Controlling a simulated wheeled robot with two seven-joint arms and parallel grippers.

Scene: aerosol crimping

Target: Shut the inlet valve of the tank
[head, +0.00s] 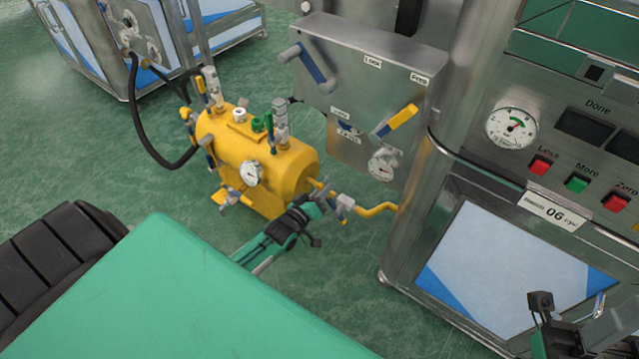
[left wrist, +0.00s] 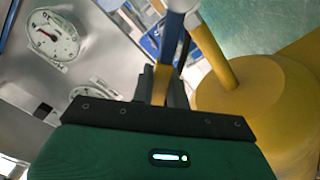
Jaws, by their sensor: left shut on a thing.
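The yellow tank (head: 250,165) stands on the green floor, with gauges, valves and fittings on its top and sides. A yellow pipe (head: 375,210) with a valve (head: 346,201) runs from its right end to the steel cabinet. My left gripper (head: 318,203) is at this valve, beside the tank end. In the left wrist view, its fingers (left wrist: 163,88) are shut on a yellow valve handle (left wrist: 161,78), next to the pipe (left wrist: 215,52) and tank (left wrist: 243,100). The fingers hide part of the handle. My right gripper (head: 550,325) shows partly at the lower right; its jaws are unclear.
A steel panel (head: 355,60) with lever handles and a gauge (head: 383,164) rises behind the tank. A control cabinet (head: 505,205) with buttons stands at right. A black hose (head: 136,125) loops at the tank's left. Open floor (head: 80,160) lies at left.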

